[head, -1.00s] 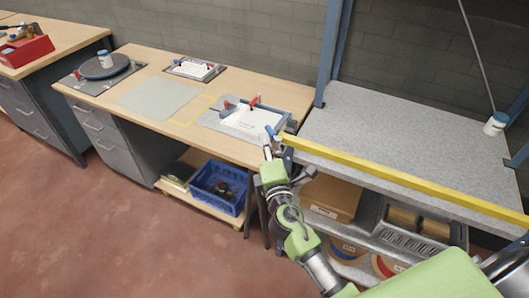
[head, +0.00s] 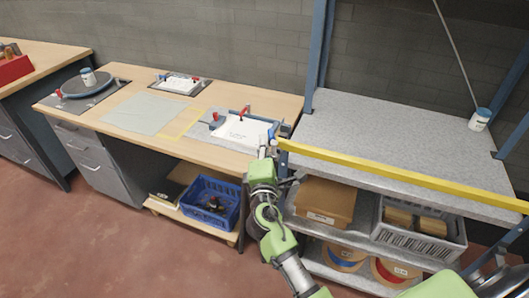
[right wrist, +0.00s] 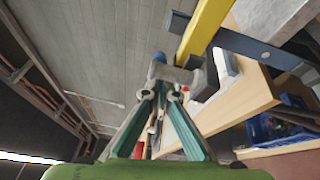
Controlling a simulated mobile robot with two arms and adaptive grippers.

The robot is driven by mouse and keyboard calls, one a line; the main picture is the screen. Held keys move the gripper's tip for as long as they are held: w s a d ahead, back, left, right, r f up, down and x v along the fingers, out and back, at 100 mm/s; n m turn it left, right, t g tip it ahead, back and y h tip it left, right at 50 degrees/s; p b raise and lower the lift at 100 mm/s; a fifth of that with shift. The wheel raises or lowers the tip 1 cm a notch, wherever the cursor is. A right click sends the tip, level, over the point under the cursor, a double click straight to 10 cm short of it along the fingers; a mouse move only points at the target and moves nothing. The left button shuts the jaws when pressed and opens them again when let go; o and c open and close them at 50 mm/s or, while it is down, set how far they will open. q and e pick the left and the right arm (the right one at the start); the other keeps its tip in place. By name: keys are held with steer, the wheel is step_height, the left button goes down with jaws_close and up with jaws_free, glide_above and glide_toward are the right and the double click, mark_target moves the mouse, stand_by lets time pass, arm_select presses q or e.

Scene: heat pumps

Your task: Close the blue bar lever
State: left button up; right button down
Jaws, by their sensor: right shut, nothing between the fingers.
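The fixture plate (head: 215,137) with a white sheet (head: 248,132) and red clamp handles (head: 215,117) lies at the right end of the wooden bench. A small blue lever end (head: 271,133) stands at its right edge, just above my right gripper (head: 265,151) in the head view. In the right wrist view a blue-topped grey part (right wrist: 158,59) is just beyond the teal fingers of the right gripper (right wrist: 161,94). The right gripper is shut and empty. I cannot tell whether it touches the lever. My left gripper is out of view.
A yellow-edged rail (head: 400,176) fronts the grey shelf (head: 390,140) close to the right of the gripper. A blue crate (head: 211,204) and a cardboard box (head: 325,201) sit below. The bench middle is clear, with a pale mat (head: 143,113).

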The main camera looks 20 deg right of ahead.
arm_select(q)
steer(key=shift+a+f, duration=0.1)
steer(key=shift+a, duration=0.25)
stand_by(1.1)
arm_select(e)
steer(key=shift+w, duration=0.1)
